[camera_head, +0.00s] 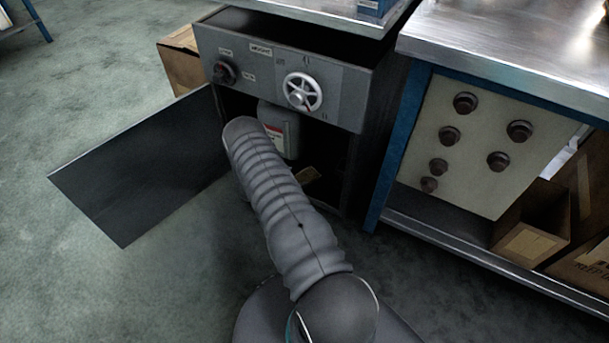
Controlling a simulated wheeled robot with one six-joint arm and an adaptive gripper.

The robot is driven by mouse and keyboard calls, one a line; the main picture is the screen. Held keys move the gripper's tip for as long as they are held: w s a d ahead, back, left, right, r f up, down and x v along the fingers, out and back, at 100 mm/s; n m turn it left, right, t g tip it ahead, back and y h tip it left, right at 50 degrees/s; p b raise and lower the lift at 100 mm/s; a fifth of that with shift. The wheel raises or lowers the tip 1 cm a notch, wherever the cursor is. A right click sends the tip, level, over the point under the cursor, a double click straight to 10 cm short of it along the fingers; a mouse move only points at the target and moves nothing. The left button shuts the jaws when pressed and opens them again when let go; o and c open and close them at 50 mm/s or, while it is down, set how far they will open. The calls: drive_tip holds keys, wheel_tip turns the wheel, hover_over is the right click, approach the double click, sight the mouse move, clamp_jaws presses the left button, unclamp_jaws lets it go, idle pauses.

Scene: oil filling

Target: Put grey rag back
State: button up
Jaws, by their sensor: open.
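I cannot make out a grey rag in the head view. My ribbed grey arm reaches up from the bottom centre to the front of an open cabinet (358,95). My gripper does not show; the arm or the cabinet hides it. Inside the cabinet, a grey container (290,128) with a red and white label stands partly behind my arm. A small brown piece (307,175) shows lower inside, just right of the arm. The rest of the interior is dark or covered by the arm.
The cabinet door (140,170) stands wide open to the left. The cabinet's upper panel carries a white handwheel (302,91) and a dark knob (224,73). A metal-topped bench (500,40) with cardboard boxes (532,222) below is at right.

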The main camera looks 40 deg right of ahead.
drive_tip(key=v, duration=0.6)
drive_tip(key=s+a+r+m+y, duration=0.2)
drive_tip(key=a+r+m, duration=0.1)
drive_tip(key=r, duration=0.9)
drive_tip(key=s+a+r+m+g+y, duration=0.15)
drive_tip(key=r+m, duration=0.25)
drive_tip(key=r, duration=0.8)
drive_tip(key=s+a+r+m+y, duration=0.1)
drive_tip(key=a+r+m+y, duration=0.15)
drive_tip(key=r, duration=0.95)
drive_tip(key=s+a+r+m+t+y, duration=0.3)
drive_tip(key=s+a+r, duration=0.5)
drive_tip(key=s, duration=0.5)
drive_tip(key=s+a+r+m+t+y, duration=0.4)
drive_tip(key=s+a+r+m, duration=0.1)
drive_tip(key=s+a+r, duration=0.4)
drive_tip(key=s+a, duration=0.2)
drive_tip(key=s, duration=0.1)
drive_tip(key=shift+s+r, duration=0.35)
drive_tip(key=shift+a+m, duration=0.1)
drive_tip(key=shift+m, duration=0.15)
